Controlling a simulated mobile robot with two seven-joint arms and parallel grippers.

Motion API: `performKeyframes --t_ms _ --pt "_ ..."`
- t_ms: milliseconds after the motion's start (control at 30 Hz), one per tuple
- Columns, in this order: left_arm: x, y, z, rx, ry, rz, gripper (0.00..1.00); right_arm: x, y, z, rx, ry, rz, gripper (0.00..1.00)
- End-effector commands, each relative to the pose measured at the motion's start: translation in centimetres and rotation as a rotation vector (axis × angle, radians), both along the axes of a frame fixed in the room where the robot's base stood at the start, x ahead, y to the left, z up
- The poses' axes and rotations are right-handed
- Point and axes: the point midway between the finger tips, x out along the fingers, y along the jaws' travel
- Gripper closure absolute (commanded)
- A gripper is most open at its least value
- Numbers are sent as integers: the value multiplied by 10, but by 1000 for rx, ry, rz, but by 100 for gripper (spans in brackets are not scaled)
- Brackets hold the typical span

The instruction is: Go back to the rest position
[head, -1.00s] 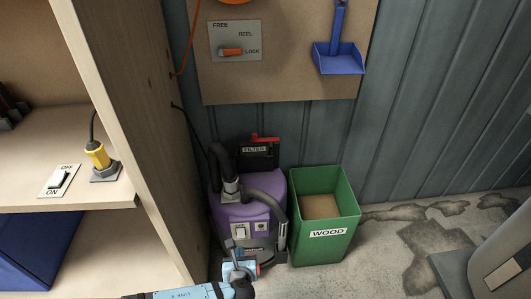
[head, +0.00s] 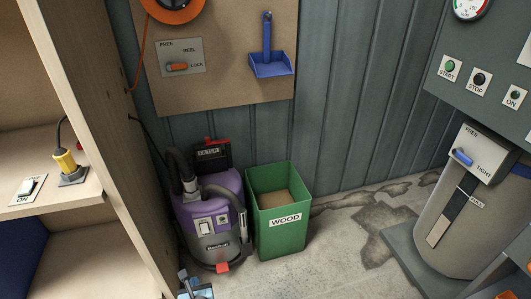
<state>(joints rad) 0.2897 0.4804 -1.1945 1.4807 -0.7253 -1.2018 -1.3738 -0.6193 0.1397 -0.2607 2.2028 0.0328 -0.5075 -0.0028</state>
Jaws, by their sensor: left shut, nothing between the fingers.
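My left gripper (head: 187,281) shows only in part at the bottom edge of the head view, just below the purple vacuum. Its light blue and grey parts are cut off by the frame. It is shut and empty, apart from the vacuum's hose as far as I can see. My right gripper is not in view. The purple and grey vacuum (head: 216,238) stands on the floor, with a black filter box (head: 210,154) on top.
A green WOOD bin (head: 284,236) stands right of the vacuum. A wooden shelf unit (head: 85,120) rises at the left. A grey drum machine (head: 465,220) and a control panel (head: 470,85) stand at the right. Bare floor (head: 345,255) lies between bin and drum.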

Motion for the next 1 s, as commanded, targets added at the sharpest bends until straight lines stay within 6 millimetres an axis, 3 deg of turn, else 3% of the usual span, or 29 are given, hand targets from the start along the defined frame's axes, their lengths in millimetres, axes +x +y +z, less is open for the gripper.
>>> performKeyframes --t_ms 100,200,233,300,467,633,800,1000 --pt "1 49 -3 66 -1 20 100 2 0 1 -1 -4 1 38" --pt "1 86 -3 116 -1 34 100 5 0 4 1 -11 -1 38" --pt "-2 90 -5 101 4 41 100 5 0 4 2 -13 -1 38" --pt "-22 74 -11 -68 32 82 100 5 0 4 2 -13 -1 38" --pt "-55 58 -14 -411 73 203 100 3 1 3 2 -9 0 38" --pt "-94 42 -5 -850 109 394 100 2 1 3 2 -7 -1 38" --pt "-134 37 29 -1388 119 673 100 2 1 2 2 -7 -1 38" --pt "-160 47 77 -1845 98 924 100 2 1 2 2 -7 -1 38"
